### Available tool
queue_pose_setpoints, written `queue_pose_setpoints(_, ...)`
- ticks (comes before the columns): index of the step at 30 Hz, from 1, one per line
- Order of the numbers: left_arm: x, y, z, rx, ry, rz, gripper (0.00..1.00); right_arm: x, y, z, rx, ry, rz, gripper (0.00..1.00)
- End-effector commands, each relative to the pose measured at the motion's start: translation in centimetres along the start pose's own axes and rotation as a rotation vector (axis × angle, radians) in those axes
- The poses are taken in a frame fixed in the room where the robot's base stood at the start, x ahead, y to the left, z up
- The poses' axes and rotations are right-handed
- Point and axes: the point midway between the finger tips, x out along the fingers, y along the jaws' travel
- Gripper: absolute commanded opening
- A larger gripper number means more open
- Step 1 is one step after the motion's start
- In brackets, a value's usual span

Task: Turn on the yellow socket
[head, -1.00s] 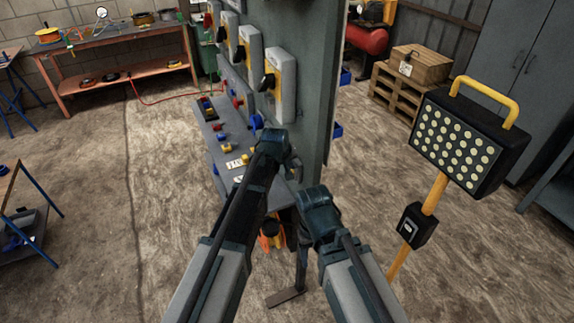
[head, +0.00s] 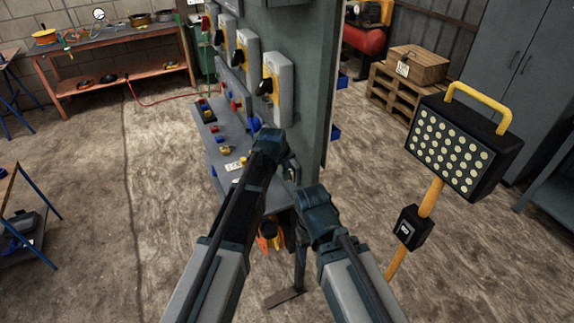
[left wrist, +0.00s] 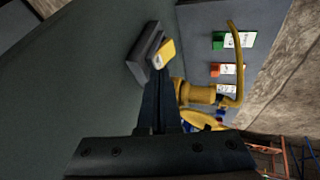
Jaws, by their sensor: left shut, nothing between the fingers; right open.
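In the left wrist view, a small dark grey box with a yellow face (left wrist: 165,53) is on the dark panel side, just beyond my left gripper's fingertips (left wrist: 160,75). Those fingers are shut and empty; whether they touch it I cannot tell. A yellow plug-like fitting (left wrist: 195,93) with a curved yellow cable is beside the fingers on the right. I cannot tell which of these is the yellow socket. In the head view, my left wrist (head: 268,146) covers this spot. My right gripper, mostly hidden behind its wrist (head: 318,208), is open, lower and to the right.
The grey panel (head: 303,70) carries grey boxes with yellow plates and black handles (head: 267,86). A work light (head: 450,145) on a yellow post stands to the right. Open floor lies to the left.

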Motion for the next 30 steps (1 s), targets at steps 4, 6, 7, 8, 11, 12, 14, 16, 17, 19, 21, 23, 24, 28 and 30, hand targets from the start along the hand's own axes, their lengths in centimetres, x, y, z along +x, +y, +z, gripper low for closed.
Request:
queue_pose_setpoints(4,-0.7,-0.4,-0.1,0.000,0.000,0.000,0.00,-0.5,0.1,0.0,0.000,0.000,0.000,0.73)
queue_pose_setpoints(6,-1.3,-0.7,-0.1,0.000,0.000,0.000,0.00,-0.9,0.1,0.1,0.000,0.000,0.000,0.73)
queue_pose_setpoints(7,-1.6,-0.8,-0.1,0.000,0.000,0.000,0.00,-1.1,0.1,0.1,0.000,0.000,0.000,0.73)
queue_pose_setpoints(8,-1.9,-1.0,-0.1,0.000,0.000,0.000,0.00,-1.4,0.1,0.1,0.000,0.000,0.000,0.73)
queue_pose_setpoints(11,-3.2,-1.8,-0.2,0.000,0.000,-0.001,0.00,-2.2,0.2,0.1,0.000,0.000,0.000,0.73)
queue_pose_setpoints(12,-3.9,-1.5,-0.3,0.002,-0.001,0.000,0.00,-3.0,0.3,0.2,-0.001,0.000,0.000,0.73)
queue_pose_setpoints(14,-4.9,-1.2,-0.4,0.002,-0.001,0.001,0.00,-3.9,0.4,0.2,-0.001,0.000,0.000,0.73)
queue_pose_setpoints(16,-6.0,-0.9,-0.4,0.002,-0.001,0.001,0.00,-5.0,0.5,0.3,-0.001,0.000,0.000,0.73)
queue_pose_setpoints(17,-6.5,-0.8,-0.5,0.002,-0.001,0.001,0.00,-5.5,0.5,0.3,-0.001,0.000,0.000,0.73)
queue_pose_setpoints(19,-7.7,-0.6,-0.5,0.002,-0.001,0.001,0.00,-6.6,0.6,0.4,-0.002,0.000,0.000,0.73)
queue_pose_setpoints(21,-8.8,-0.3,-0.5,0.002,-0.001,0.001,0.00,-7.7,0.7,0.5,-0.002,0.000,0.000,0.73)
queue_pose_setpoints(23,-9.8,-0.1,-0.6,0.002,-0.001,0.001,0.00,-8.6,0.8,0.5,-0.002,0.000,0.000,0.73)
queue_pose_setpoints(24,-10.4,0.0,-0.6,0.002,-0.001,0.001,0.00,-9.1,0.9,0.5,-0.001,0.000,0.000,0.73)
queue_pose_setpoints(28,-11.9,0.4,-0.6,0.002,-0.001,0.001,0.00,-10.5,1.0,0.6,0.002,0.000,-0.001,0.73)
queue_pose_setpoints(30,-12.3,0.4,-0.5,0.002,-0.001,0.001,0.00,-10.9,1.0,0.6,0.003,0.000,-0.001,0.73)
